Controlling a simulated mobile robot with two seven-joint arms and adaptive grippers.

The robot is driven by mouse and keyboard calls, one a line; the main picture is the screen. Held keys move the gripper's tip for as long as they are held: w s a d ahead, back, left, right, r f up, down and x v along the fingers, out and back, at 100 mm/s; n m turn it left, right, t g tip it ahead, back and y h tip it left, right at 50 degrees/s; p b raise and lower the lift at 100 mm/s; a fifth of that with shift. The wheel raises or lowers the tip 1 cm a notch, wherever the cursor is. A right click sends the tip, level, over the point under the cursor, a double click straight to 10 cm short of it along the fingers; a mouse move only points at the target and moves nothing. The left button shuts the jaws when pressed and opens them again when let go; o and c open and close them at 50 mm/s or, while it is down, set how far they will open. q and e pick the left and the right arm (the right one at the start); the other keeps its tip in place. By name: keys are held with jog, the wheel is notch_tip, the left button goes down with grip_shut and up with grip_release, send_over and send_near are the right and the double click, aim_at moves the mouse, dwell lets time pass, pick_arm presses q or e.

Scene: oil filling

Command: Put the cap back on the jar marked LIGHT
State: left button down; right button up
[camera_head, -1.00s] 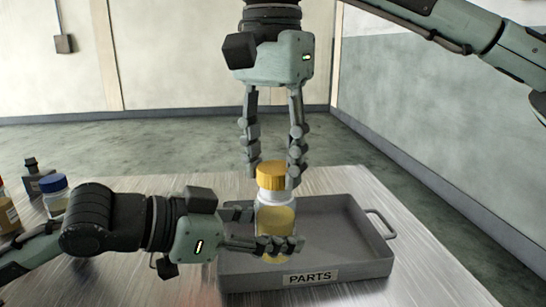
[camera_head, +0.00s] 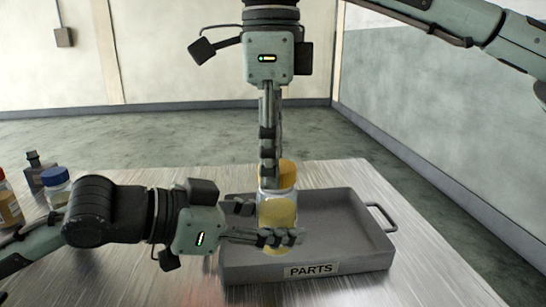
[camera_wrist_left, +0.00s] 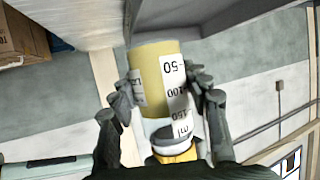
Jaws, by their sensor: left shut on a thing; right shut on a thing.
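A clear jar with pale yellow contents (camera_head: 276,212) stands upright in my left gripper (camera_head: 271,223), whose fingers close around its body. The left wrist view shows the jar (camera_wrist_left: 152,68) upside down, with a volume scale; no LIGHT mark is readable. The yellow cap (camera_head: 288,173) sits at the jar's mouth, level as far as I can see; whether it is threaded on, I cannot tell. My right gripper (camera_head: 269,170) points straight down from above and is shut on the cap, with its near finger hiding part of it.
A grey tray marked PARTS (camera_head: 345,262) lies behind and beside the jar on the metal table (camera_head: 120,285). At the left stand a blue-capped jar (camera_head: 56,183), a dark bottle (camera_head: 36,168) and a red-capped container (camera_head: 8,203). The table's right side is clear.

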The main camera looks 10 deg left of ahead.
jog(key=m, duration=0.5)
jog(key=shift+w, duration=0.2)
jog(key=m, duration=0.5)
jog(key=shift+w+d+m, duration=0.15)
jog(key=shift+m, duration=0.15)
jog(key=m, duration=0.5)
jog(key=shift+d, duration=0.15)
jog(key=m, duration=0.5)
jog(key=shift+d, duration=0.15)
jog(key=m, duration=0.5)
jog(key=shift+d, duration=0.1)
jog(key=m, duration=0.6)
jog(key=shift+d, duration=0.15)
jog(key=m, duration=0.4)
jog(key=shift+s, duration=0.3)
jog(key=m, duration=0.3)
jog(key=shift+s+a+f+m, duration=0.1)
jog(key=shift+s+a+m, duration=0.1)
jog(key=shift+s+m, duration=0.15)
jog(key=shift+o, duration=0.5)
jog(key=shift+s+f+m, duration=0.15)
jog(key=shift+f+m, duration=0.05)
jog(key=shift+m, duration=1.05)
jog(key=shift+s, duration=0.1)
jog(key=o, duration=0.8)
